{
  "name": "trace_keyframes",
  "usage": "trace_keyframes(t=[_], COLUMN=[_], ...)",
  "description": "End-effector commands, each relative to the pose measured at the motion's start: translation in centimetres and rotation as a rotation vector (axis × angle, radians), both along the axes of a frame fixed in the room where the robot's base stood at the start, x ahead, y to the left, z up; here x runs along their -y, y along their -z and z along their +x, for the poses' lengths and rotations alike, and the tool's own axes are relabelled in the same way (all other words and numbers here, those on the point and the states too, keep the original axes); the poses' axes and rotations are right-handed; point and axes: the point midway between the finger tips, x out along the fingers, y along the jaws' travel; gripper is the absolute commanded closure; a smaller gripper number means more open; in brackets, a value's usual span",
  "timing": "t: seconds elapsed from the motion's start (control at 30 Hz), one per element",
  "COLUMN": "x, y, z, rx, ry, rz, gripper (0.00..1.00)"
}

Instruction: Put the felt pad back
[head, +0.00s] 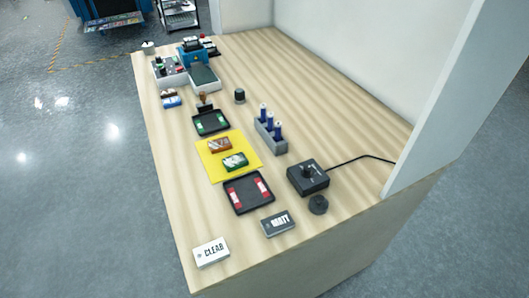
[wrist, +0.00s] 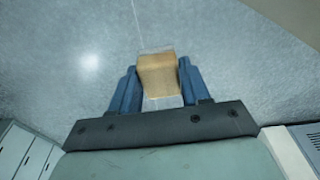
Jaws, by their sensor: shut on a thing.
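My gripper (wrist: 157,76) shows only in the wrist view, with its two blue fingers shut on a tan block (wrist: 156,72). The block has a pale, see-through-looking edge at its far end and a pale strip at its near end. I cannot tell for sure whether it is the felt pad. Behind it is only grey floor. In the head view my gripper is not seen, and I cannot make out a felt pad or its place. A yellow mat (head: 243,151) holds a brown block (head: 220,145) and a green block (head: 235,161).
Black trays (head: 241,205) lie before and behind the mat. A grey rack (head: 270,140) holds upright blue rolls. The table's right rear (head: 320,95) is clear.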

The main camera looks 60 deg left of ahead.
Motion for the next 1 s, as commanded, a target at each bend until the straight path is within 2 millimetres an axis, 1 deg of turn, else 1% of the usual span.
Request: trace_keyframes(t=[0.03, 0.07, 0.3, 0.47, 0.5, 0.7, 0.87, 1.0], x=[-1.4, -2.1, -9.2, -13.6, -14.7, -19.8, -23.6, -26.6], y=[-0.4, -0.7, -3.2, -4.9, -5.4, -7.5, -9.3, -10.8], z=[-0.3, -0.4, -2.5, -4.3, -4.9, -7.8, -10.5, -13.2], rx=[0.002, 0.002, 0.002, 0.002, 0.002, 0.002, 0.002, 0.002], ry=[-0.038, -0.061, -0.277, -0.419, -0.455, -0.626, -0.759, -0.873], rz=[0.000, 0.001, 0.001, 0.000, 0.000, 0.001, 0.000, 0.000], gripper=[0.82, 0.82, 0.82, 0.82, 0.82, 0.82, 0.82, 0.82])
